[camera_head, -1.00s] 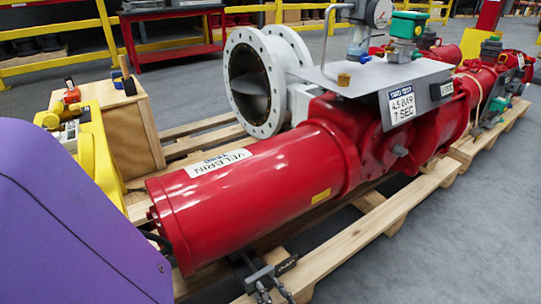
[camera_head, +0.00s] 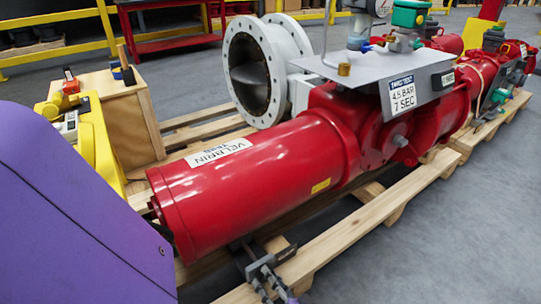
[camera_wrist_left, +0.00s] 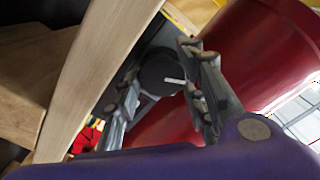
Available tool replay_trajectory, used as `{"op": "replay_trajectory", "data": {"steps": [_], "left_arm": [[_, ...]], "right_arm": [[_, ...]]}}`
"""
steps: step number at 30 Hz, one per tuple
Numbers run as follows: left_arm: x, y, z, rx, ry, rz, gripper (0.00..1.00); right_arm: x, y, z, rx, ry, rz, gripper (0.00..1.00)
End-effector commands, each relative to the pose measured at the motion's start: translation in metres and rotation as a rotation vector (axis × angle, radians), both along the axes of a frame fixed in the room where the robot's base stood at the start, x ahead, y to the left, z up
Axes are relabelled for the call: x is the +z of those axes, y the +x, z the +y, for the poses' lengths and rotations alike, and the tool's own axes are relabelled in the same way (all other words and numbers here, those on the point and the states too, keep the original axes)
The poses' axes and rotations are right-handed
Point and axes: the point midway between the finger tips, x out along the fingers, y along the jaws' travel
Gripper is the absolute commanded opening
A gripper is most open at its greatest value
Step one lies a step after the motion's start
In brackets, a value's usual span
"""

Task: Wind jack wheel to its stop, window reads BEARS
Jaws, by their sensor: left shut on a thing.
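My left gripper (camera_head: 262,264) is low beside the near underside of the red actuator cylinder (camera_head: 240,185), at the pallet's edge. In the left wrist view its two grey fingers (camera_wrist_left: 163,92) stand either side of a dark round part (camera_wrist_left: 158,74) with a short pale bar on it, and are shut on it. This looks like the jack wheel, below the red cylinder (camera_wrist_left: 245,60). In the head view the wheel is hidden or too small to make out. No window or BEARS lettering can be read. My right gripper is not in view.
A wooden pallet (camera_head: 345,235) carries the actuator; its pale beam (camera_wrist_left: 95,60) runs close beside the fingers. A white flanged valve (camera_head: 252,75), grey panel (camera_head: 385,72), wooden box (camera_head: 130,125) and yellow unit (camera_head: 95,150) stand around. Grey floor at right is clear.

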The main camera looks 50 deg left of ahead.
Motion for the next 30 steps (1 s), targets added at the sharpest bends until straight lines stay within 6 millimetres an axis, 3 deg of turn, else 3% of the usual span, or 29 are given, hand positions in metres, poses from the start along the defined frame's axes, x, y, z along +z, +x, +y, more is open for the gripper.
{"op": "replay_trajectory", "data": {"steps": [1, 11, 12, 15, 25, 30], "left_arm": [[0.001, 0.007, -0.001, -0.014, -0.003, -0.002, 0.12], [0.001, 0.007, -0.001, -0.014, -0.003, -0.001, 0.12], [0.001, 0.007, -0.001, -0.014, -0.003, -0.002, 0.42], [0.001, 0.007, -0.001, -0.014, -0.004, -0.001, 0.54], [0.000, 0.003, -0.004, -0.007, -0.004, 0.002, 0.54], [0.000, 0.002, -0.027, -0.008, -0.006, 0.002, 0.54]], "right_arm": [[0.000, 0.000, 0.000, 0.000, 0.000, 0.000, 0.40], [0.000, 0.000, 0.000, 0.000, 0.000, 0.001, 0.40], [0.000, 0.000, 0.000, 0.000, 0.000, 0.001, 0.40], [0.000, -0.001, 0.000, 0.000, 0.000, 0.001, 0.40], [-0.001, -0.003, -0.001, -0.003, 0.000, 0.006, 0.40], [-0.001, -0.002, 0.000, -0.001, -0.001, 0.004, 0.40]]}}
